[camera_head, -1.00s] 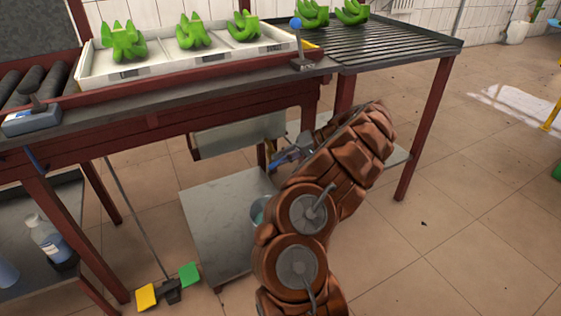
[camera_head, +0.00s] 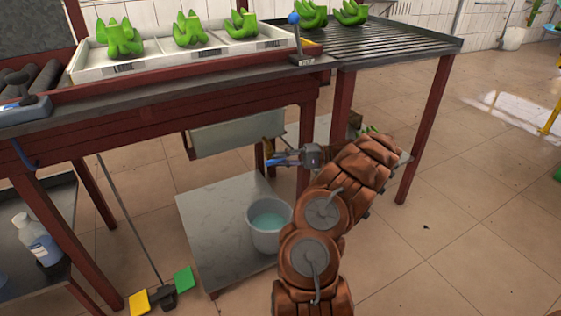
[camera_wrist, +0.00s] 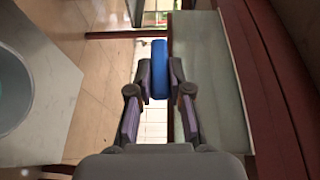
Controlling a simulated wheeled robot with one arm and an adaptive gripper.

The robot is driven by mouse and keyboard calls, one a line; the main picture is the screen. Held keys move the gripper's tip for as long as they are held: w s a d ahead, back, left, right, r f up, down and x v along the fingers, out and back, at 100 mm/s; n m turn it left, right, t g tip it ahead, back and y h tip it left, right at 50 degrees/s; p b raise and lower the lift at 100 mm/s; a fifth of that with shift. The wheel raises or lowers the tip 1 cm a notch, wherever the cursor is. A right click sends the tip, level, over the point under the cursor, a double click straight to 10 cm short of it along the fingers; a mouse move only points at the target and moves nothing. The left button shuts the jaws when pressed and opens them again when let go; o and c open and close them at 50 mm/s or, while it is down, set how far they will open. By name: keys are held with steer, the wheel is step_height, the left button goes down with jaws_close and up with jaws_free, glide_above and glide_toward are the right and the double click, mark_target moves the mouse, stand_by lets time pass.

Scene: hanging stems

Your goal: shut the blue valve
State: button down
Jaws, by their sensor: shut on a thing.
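The blue valve's handle (camera_wrist: 159,62) is a narrow blue bar in the wrist view, running away from the camera. My gripper (camera_wrist: 160,82) has one fingertip on each side of the handle and is shut on it. In the head view my gripper (camera_head: 283,158) is below the bench, by the front of the hanging grey tank, with a bit of blue at its fingers. The valve's body is hidden.
A grey tank (camera_head: 235,134) hangs under the bench. A bucket with bluish liquid (camera_head: 268,222) stands on the low metal shelf (camera_head: 215,215) below. A red bench leg (camera_head: 305,140) is close to the gripper. Open floor lies to the right.

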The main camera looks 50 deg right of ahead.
steer(key=shift+y, duration=0.3)
stand_by(0.4)
steer(key=c, duration=1.1)
jaws_free()
steer(key=o, duration=0.6)
step_height(320, 180, up, 7)
steer(key=shift+w+d+r, duration=0.15)
steer(key=r, duration=0.2)
steer(key=shift+s+r, duration=0.3)
steer(key=shift+r, duration=0.05)
steer(key=c, duration=0.6)
steer(key=shift+a+r, duration=0.15)
steer(key=shift+a, duration=0.05)
steer(key=shift+w, duration=0.15)
